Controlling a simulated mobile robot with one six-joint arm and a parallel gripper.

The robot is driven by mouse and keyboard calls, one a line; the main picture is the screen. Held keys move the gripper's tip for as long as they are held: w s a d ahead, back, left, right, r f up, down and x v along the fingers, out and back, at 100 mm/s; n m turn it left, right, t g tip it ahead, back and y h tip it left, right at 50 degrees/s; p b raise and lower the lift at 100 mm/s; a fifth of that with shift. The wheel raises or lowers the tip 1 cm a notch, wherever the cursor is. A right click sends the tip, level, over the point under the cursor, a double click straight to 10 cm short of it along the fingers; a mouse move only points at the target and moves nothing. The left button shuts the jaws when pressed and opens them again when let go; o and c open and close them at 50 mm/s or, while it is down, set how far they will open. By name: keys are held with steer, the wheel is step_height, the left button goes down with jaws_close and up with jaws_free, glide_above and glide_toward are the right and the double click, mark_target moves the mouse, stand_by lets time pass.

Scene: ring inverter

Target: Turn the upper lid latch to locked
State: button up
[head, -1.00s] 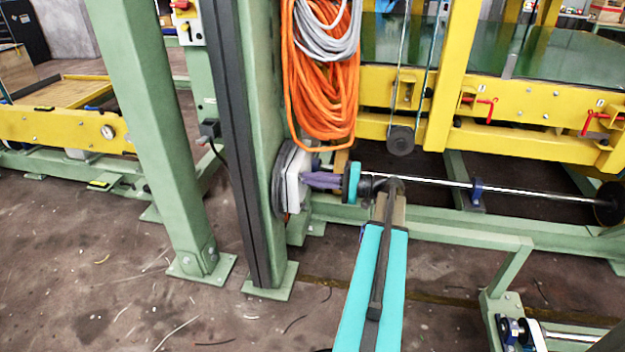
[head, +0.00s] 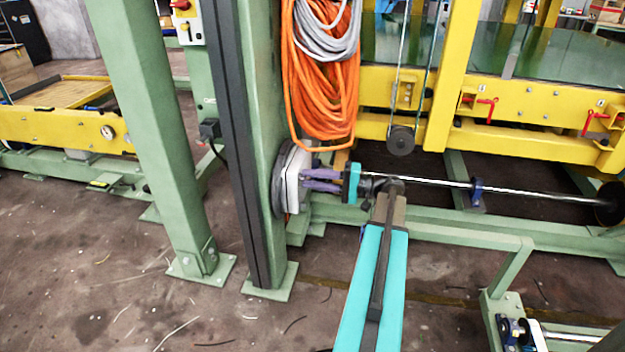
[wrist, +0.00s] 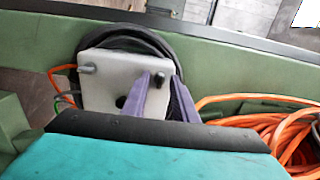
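A white box (head: 292,182) is mounted on the green post, and its lid faces my gripper. In the wrist view the lid (wrist: 104,88) carries a dark latch (wrist: 161,79) at right, on the hose side, which appears to be the upper one. A grey latch (wrist: 87,69) is at left, and a dark round knob (wrist: 120,102) sits low on the lid. My gripper (head: 306,180) has its purple fingers spread at the lid. In the wrist view the fingers (wrist: 160,82) stand either side of the dark latch; I cannot tell whether they touch it.
Orange hose coils (head: 322,80) hang just above the box, and a dark cable loop (wrist: 130,38) lies behind it. The green post (head: 262,150) stands beside it. A metal shaft (head: 435,181) runs right, behind my wrist. The floor at lower left is mostly clear.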

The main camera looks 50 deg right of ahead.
steer(key=shift+r, duration=0.15)
steer(key=shift+r+p, duration=0.95)
steer(key=shift+r, duration=0.5)
steer(key=shift+o, duration=0.2)
steer(key=shift+a+r, duration=0.1)
steer(key=shift+r, duration=0.25)
steer(key=s+a+p, duration=0.1)
steer(key=s+a, duration=0.1)
steer(key=s, duration=0.1)
steer(key=s+a+p, duration=0.1)
steer(key=s+a, duration=0.2)
steer(key=s+a+r+p, duration=0.1)
steer(key=s+a, duration=0.2)
steer(key=s, duration=0.1)
steer(key=shift+a, duration=0.1)
steer(key=shift+c, duration=0.2)
steer(key=shift+s+a+p, duration=0.9)
steer(key=shift+s+p, duration=0.3)
steer(key=shift+p, duration=0.15)
